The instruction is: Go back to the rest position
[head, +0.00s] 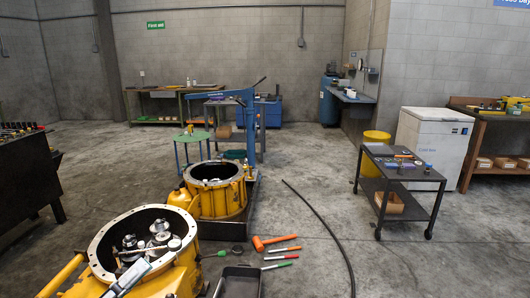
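A large yellow transmission housing (184,272) stands open at the lower left, with a pale bolt-hole flange and several metal gears and shafts (158,238) inside. My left gripper (128,266) shows small at the bottom edge, in front of the housing's opening. Its fingers are hard to make out against the metal parts, so I cannot tell whether it is open or holds anything. My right gripper is not in view.
A second yellow housing (221,204) stands behind, near a blue hoist (248,120). An orange mallet (272,241), several hand tools and a dark tray (240,283) lie on the floor. A black hose (326,226) crosses the floor. A wheeled cart (402,174) stands right.

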